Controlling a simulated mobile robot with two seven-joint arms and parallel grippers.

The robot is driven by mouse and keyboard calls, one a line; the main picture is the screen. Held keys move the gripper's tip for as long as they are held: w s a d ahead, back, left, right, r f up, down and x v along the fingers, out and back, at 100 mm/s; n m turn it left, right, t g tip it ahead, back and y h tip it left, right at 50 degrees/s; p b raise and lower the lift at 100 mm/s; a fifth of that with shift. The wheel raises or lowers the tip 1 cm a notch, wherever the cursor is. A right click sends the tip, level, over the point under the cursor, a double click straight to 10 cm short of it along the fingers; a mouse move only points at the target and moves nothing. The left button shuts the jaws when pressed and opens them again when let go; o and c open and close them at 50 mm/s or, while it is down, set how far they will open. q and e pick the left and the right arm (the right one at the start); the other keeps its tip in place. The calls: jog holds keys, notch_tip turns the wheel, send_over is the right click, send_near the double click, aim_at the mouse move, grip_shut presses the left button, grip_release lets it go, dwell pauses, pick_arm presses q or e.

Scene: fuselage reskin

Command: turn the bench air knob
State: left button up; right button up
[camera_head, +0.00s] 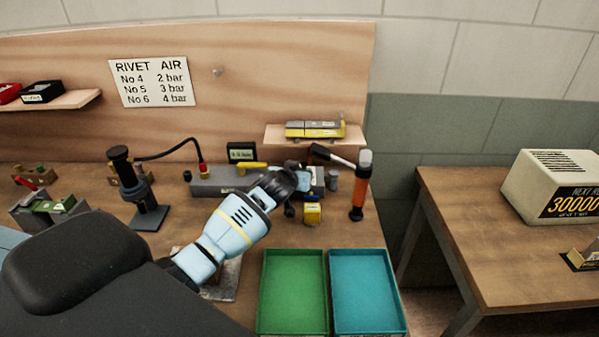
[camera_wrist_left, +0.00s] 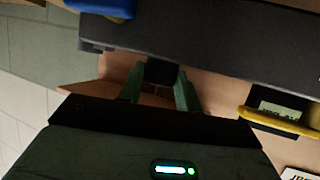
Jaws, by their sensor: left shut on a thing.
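The bench air unit (camera_head: 213,184) is a grey bar at the back of the bench, with a yellow lever on it and a small dark display (camera_head: 242,152) behind it. My left gripper (camera_head: 292,186) is at the right part of this unit and hides part of it. In the left wrist view my left gripper (camera_wrist_left: 160,84) has its two green fingers on either side of a black knob (camera_wrist_left: 162,73), which stands out from the dark unit (camera_wrist_left: 215,42). The gripper is shut on the knob. Any mark on the knob is not visible. My right gripper is not in view.
A sign (camera_head: 152,82) lists rivet numbers and air pressures. A yellow block (camera_head: 312,213) and an orange-handled tool (camera_head: 359,190) stand close to the gripper. A green tray (camera_head: 262,292) and a blue tray (camera_head: 402,300) lie in front. A black stand (camera_head: 150,215) is left.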

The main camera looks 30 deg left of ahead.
pick_arm(q)
jog(key=shift+a+f+m+h, duration=0.1)
jog(key=shift+a+m+h, duration=0.1)
jog(key=shift+m+h, duration=0.65)
jog(key=shift+a+m+h+b, duration=0.1)
jog(key=shift+m+h+b, duration=0.35)
jog(key=shift+h, duration=0.2)
jog(key=shift+f+m+h+b, duration=0.15)
jog(key=shift+m+h+b, duration=0.45)
jog(key=shift+h, duration=0.1)
jog(key=shift+r+m+h+b, duration=0.25)
jog(key=shift+m+h+b, duration=0.25)
jog(key=shift+h+b, duration=0.1)
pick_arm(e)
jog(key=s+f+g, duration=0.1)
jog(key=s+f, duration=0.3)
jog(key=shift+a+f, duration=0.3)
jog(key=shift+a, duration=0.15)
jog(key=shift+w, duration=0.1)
pick_arm(q)
jog(key=o, duration=1)
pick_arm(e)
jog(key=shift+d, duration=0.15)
